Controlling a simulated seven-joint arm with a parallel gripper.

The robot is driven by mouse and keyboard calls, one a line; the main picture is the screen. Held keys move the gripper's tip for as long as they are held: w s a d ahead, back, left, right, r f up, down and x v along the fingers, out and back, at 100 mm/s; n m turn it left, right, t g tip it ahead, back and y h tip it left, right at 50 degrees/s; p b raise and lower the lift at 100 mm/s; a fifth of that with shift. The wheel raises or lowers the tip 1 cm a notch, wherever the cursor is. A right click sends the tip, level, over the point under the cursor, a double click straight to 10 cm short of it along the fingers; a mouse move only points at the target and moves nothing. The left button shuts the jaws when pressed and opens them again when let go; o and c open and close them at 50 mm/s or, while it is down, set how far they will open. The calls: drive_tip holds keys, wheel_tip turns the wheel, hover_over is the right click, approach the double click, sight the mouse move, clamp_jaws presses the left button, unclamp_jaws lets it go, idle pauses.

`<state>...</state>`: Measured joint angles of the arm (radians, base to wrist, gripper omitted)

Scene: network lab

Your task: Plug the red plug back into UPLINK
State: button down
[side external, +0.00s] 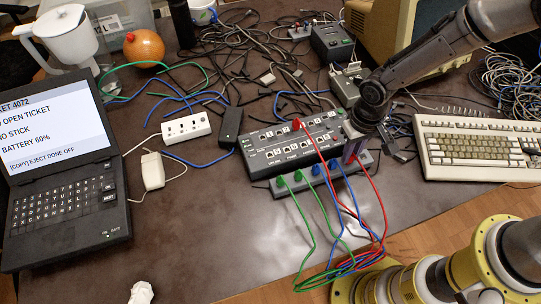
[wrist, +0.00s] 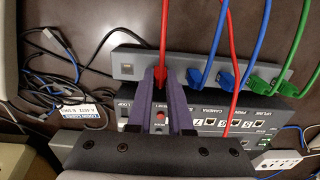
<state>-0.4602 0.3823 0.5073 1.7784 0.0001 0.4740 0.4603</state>
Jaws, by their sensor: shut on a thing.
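My gripper (wrist: 160,72) is shut on a red plug (wrist: 160,77), with one purple finger on each side. In the side view my gripper (side external: 353,152) is low at the right end of the grey strip, mostly hiding this plug. Its red cable (wrist: 164,30) runs away from it. I cannot tell whether the plug is seated in the strip. Another red plug (side external: 296,124) stands at the back row of the black switch box (side external: 262,160); its red cable (wrist: 228,70) passes right of my fingers in the wrist view. Small lettering resembling UPLINK shows near the green plugs.
The grey strip (wrist: 126,68) lies along the box, with blue plugs (wrist: 228,80) and green plugs (wrist: 288,89) beside the held one. Cables loop off the front table edge. A keyboard (side external: 470,150), power strip (side external: 186,127), laptop (side external: 62,180) and tangled cables surround the box.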

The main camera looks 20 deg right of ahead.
drive_tip(key=shift+r, duration=0.2)
drive_tip(key=shift+r, duration=1.95)
drive_tip(key=c, duration=1.4)
unclamp_jaws()
clamp_jaws()
